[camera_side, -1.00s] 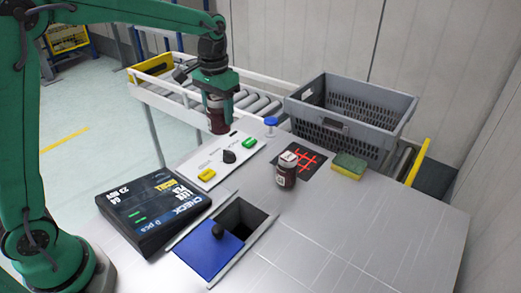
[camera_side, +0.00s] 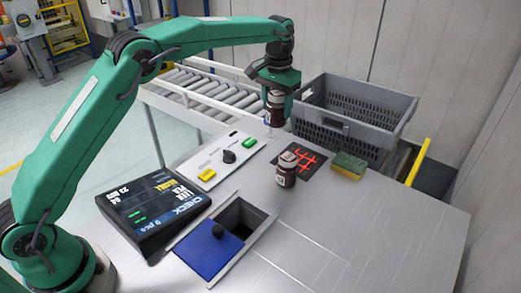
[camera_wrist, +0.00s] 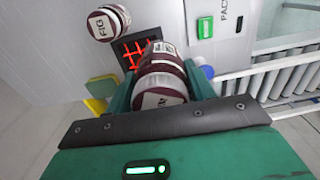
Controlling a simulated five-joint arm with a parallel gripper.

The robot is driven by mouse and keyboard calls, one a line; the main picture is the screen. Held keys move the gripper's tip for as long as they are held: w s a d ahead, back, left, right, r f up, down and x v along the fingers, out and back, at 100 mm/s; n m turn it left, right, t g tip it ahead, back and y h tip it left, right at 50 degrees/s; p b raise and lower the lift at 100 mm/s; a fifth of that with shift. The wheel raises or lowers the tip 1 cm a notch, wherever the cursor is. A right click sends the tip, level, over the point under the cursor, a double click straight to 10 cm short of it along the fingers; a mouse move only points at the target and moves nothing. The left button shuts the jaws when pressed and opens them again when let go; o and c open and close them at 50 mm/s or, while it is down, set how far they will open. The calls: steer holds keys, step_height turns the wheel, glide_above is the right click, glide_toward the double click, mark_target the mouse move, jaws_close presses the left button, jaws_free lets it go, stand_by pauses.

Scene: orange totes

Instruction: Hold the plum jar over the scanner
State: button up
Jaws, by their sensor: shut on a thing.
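My gripper (camera_side: 276,92) is shut on a dark plum-coloured jar (camera_side: 277,113) and holds it upright in the air. In the wrist view, the held jar (camera_wrist: 160,88) sits between the green fingers; I cannot read its label for sure. The scanner (camera_side: 314,157) is a black plate with glowing red lines on the table. In the side view the held jar is behind and to the left of it. In the wrist view the jar covers part of the scanner (camera_wrist: 131,58).
A second dark jar (camera_side: 286,176), labelled FIG in the wrist view (camera_wrist: 103,25), stands at the scanner's front left edge. A grey crate (camera_side: 345,128) stands behind. A sponge (camera_side: 348,166) lies right. A blue-lidded bin (camera_side: 208,254) and button panel (camera_side: 221,158) are left.

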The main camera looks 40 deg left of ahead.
steer(key=w+d+f, duration=0.4)
steer(key=d+f, duration=0.1)
steer(key=d, duration=0.1)
steer(key=shift+w, duration=0.35)
steer(key=shift+f, duration=2)
steer(key=shift+r, duration=2.25)
